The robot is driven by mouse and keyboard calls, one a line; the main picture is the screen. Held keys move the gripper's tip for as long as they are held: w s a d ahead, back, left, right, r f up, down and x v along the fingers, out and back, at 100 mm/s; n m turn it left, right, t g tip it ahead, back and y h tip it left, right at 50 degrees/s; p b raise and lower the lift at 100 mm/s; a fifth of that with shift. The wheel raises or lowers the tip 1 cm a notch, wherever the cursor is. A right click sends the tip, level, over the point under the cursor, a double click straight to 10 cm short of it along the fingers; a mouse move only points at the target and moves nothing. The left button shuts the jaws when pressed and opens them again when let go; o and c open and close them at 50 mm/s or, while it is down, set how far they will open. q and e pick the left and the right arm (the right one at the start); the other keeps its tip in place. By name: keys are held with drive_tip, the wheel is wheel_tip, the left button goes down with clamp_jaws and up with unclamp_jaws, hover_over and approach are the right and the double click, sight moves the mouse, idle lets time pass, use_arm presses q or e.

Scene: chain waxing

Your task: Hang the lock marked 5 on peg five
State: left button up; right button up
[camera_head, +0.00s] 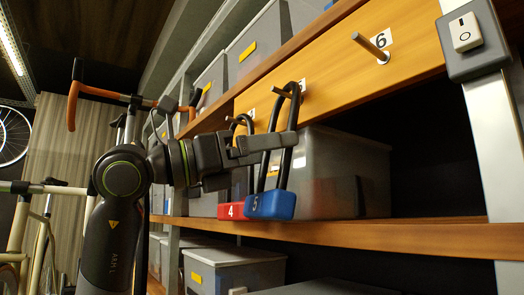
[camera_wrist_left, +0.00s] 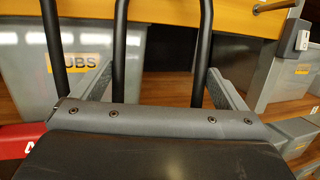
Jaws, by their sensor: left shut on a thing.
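The blue lock marked 5 (camera_head: 269,206) hangs upright with its long black shackle reaching up to peg five (camera_head: 281,92). The shackle's top appears to loop around that peg; whether it rests on it I cannot tell. My left gripper (camera_head: 280,142) is shut on the shackle, above the blue body. In the left wrist view the shackle's two bars (camera_wrist_left: 205,50) stand between my fingers, and the blue body is hidden. The number beside peg five is mostly covered by the shackle. My right gripper is not in view.
A red lock marked 4 (camera_head: 231,211) hangs close on the left, its shackle near my left gripper. Peg six (camera_head: 369,46) is empty, to the right on the wooden board (camera_head: 420,45). Grey bins (camera_head: 345,175) stand behind on the shelf (camera_head: 400,235).

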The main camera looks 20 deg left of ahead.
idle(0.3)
use_arm(q)
drive_tip(key=o, duration=1.3)
drive_tip(key=shift+r, duration=0.1)
drive_tip(key=shift+c, duration=0.2)
drive_tip(key=shift+o, duration=0.3)
drive_tip(key=shift+s, duration=0.15)
drive_tip(key=shift+a+f, duration=0.15)
drive_tip(key=shift+f, duration=0.05)
drive_tip(key=b+v, duration=0.8)
drive_tip(key=v, duration=0.9)
drive_tip(key=shift+s, duration=0.15)
